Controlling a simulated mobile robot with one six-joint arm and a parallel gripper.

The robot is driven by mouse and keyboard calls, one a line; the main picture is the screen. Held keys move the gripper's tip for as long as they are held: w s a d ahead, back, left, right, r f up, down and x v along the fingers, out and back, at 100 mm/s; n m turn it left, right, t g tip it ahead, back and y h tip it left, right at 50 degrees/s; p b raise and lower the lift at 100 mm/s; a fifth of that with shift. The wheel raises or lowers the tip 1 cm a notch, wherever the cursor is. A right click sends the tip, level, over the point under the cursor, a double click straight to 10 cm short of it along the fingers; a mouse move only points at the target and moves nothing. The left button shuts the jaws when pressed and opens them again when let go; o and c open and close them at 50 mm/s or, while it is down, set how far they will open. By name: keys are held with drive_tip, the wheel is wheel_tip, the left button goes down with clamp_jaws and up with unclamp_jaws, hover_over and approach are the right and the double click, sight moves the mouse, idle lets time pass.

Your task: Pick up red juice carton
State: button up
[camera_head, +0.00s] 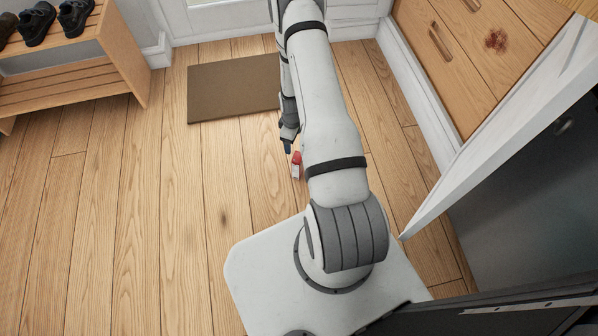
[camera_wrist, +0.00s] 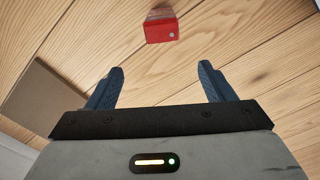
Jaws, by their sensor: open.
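The red juice carton (camera_head: 296,165) is a small red and white box on the wooden floor, just in front of my base and partly beside my arm in the head view. In the wrist view the carton (camera_wrist: 161,28) is near the top edge, centred between the finger lines but beyond the fingertips. My gripper (camera_wrist: 160,80) is open, with two blue fingers apart and nothing between them. In the head view my gripper (camera_head: 288,146) is close to the carton, on its far side; whether they touch cannot be told there.
A brown doormat (camera_head: 230,88) lies on the floor beyond, before a white door. A wooden shoe rack (camera_head: 75,85) with dark shoes (camera_head: 38,22) stands at the left. A wooden drawer front (camera_head: 450,50) and an open white panel (camera_head: 500,135) are at the right. The left floor is clear.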

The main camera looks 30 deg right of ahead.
drive_tip(key=b, duration=0.2)
approach(297, 166)
drive_tip(key=shift+n, duration=0.3)
drive_tip(key=f, duration=0.1)
drive_tip(key=w+f, duration=0.1)
drive_tip(key=f, duration=0.1)
drive_tip(key=w+d+f, duration=0.1)
drive_tip(key=f, duration=0.1)
drive_tip(key=shift+w+f, duration=0.15)
drive_tip(key=shift+f, duration=0.05)
drive_tip(key=f+b, duration=0.1)
drive_tip(key=f, duration=0.1)
drive_tip(key=f+b, duration=0.1)
drive_tip(key=f, duration=0.2)
drive_tip(key=shift+w+d+f+b, duration=0.15)
drive_tip(key=shift+d+f+b, duration=0.05)
drive_tip(key=shift+f+b, duration=0.1)
drive_tip(key=shift+c, duration=0.2)
drive_tip(key=c, duration=1.2)
